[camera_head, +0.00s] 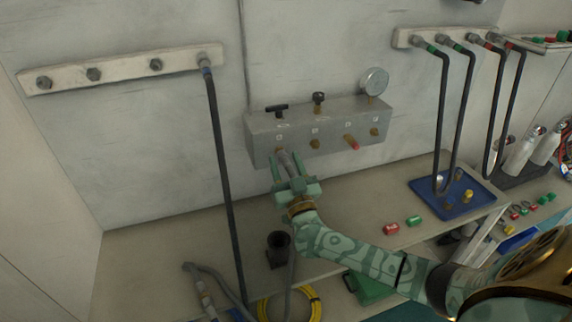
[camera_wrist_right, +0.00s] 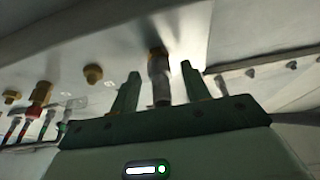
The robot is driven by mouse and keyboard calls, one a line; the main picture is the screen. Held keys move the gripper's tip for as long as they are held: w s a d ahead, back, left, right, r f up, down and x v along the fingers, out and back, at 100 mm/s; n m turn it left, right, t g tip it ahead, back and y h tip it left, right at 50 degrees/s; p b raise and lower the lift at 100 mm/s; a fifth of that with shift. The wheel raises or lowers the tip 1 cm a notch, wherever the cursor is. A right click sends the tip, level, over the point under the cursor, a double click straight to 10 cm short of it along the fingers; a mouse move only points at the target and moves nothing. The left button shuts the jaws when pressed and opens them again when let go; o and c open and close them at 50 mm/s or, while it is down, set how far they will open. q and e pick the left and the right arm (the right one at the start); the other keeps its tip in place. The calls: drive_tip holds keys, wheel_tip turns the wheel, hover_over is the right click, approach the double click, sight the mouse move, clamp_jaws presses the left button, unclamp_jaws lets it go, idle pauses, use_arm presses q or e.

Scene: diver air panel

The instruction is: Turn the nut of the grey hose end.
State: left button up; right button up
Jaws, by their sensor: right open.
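The grey air panel box (camera_head: 330,130) is fixed to the wall. The grey hose end (camera_head: 286,158) is at its leftmost lower port, and it also shows in the right wrist view (camera_wrist_right: 161,88), upright against a brass fitting. My right gripper (camera_head: 288,170) is below this port, with its fingers open on either side of the hose end. In the right wrist view the gripper (camera_wrist_right: 160,88) has a visible gap on both sides of the hose end. The grey hose (camera_head: 291,270) hangs behind the gripper, partly hidden. My left gripper is out of view.
A black hose (camera_head: 222,170) hangs from the left rail (camera_head: 120,72). More black hoses hang from the right rail (camera_head: 425,40). A dark cup holder (camera_head: 278,248), red and green blocks (camera_head: 391,229) and a blue tray (camera_head: 425,202) are on the bench (camera_head: 150,235).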

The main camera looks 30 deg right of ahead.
drive_tip(key=c, duration=1)
